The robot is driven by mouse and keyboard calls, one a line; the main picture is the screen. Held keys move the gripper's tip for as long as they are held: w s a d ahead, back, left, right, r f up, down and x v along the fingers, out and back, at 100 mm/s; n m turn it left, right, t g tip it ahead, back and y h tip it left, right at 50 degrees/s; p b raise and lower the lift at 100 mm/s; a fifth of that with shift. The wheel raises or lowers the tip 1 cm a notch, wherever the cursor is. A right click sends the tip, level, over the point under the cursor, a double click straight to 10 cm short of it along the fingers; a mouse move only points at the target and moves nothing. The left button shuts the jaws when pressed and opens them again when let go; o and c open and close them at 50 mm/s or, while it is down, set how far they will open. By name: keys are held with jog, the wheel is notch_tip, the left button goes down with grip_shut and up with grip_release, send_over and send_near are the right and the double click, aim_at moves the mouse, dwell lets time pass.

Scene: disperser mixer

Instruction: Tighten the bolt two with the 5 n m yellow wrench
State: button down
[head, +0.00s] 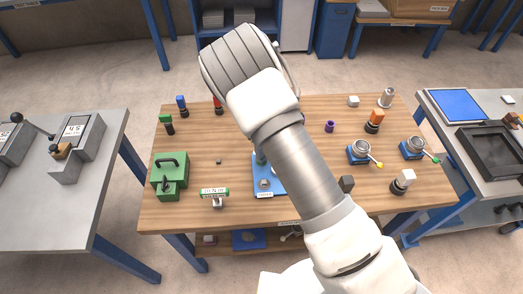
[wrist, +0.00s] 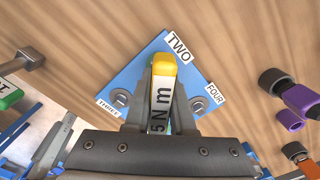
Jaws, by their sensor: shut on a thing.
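My gripper (wrist: 164,92) is shut on the yellow wrench (wrist: 162,66), whose white label reads 5 N m. The wrench's yellow end points toward the TWO label on the blue plate (wrist: 137,77). The wrench and fingers cover the spot of bolt two, so I cannot tell whether the wrench sits on it. The bolts by the labels THREE (wrist: 119,101) and FOUR (wrist: 200,103) show on either side. In the head view the blue plate (head: 258,191) lies mid-table, partly behind my arm, and my gripper is hidden there.
In the wrist view a purple-and-dark tool (wrist: 300,98) lies right of the plate. Bare wood surrounds the plate's left side.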

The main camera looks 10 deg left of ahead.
jog(key=shift+r+p, duration=2.15)
jog(key=shift+r, duration=0.9)
